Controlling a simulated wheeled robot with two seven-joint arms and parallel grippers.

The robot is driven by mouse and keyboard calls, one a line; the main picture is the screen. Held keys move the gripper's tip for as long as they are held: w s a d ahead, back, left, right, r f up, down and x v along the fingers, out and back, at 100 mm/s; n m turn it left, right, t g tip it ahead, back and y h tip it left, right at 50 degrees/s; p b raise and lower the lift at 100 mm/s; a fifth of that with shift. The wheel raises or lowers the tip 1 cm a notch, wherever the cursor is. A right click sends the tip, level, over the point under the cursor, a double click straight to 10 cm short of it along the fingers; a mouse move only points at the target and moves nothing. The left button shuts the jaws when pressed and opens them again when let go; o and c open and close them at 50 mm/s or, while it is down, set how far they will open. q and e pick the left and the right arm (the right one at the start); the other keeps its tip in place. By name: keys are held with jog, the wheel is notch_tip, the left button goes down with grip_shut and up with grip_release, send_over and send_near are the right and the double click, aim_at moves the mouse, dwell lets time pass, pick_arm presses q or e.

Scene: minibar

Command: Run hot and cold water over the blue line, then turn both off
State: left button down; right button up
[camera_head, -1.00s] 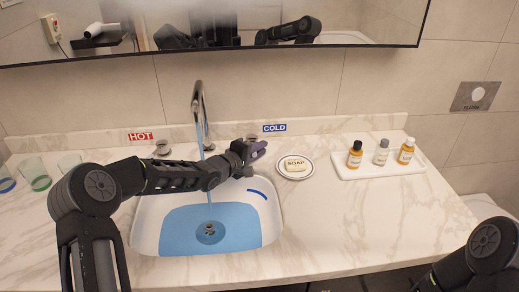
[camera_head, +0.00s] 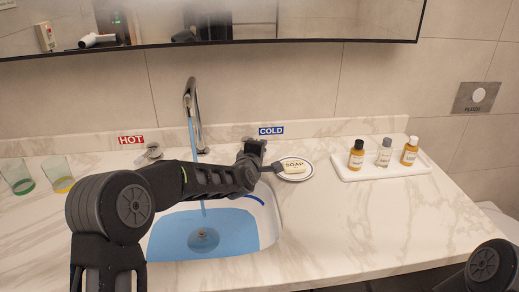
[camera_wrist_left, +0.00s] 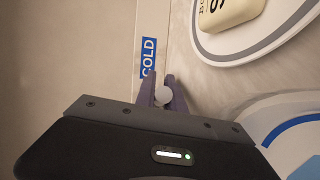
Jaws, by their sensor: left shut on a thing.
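My left gripper (camera_head: 252,148) is over the cold knob, below the blue COLD label (camera_head: 271,131). In the left wrist view its fingers (camera_wrist_left: 162,92) are shut around the pale round cold knob (camera_wrist_left: 163,96). The hot knob (camera_head: 153,150) stands free beneath the red HOT label (camera_head: 131,140). Water (camera_head: 192,140) runs from the curved faucet (camera_head: 190,100) into the sink. The pool (camera_head: 228,232) covers the sink bottom, and its edge looks a little below the blue line (camera_head: 255,198). My left arm hides part of the sink. My right gripper is out of view.
A soap dish (camera_head: 305,174) with soap (camera_head: 293,165) sits just right of my left gripper. A white tray (camera_head: 400,172) with small bottles stands farther right. Glasses (camera_head: 57,170) stand at the left.

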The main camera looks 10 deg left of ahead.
pick_arm(q)
jog(key=shift+w+y, duration=0.15)
jog(key=shift+y, duration=0.25)
jog(key=c, duration=1.7)
grip_release()
jog(key=shift+b+v, duration=0.4)
jog(key=shift+v, duration=3.55)
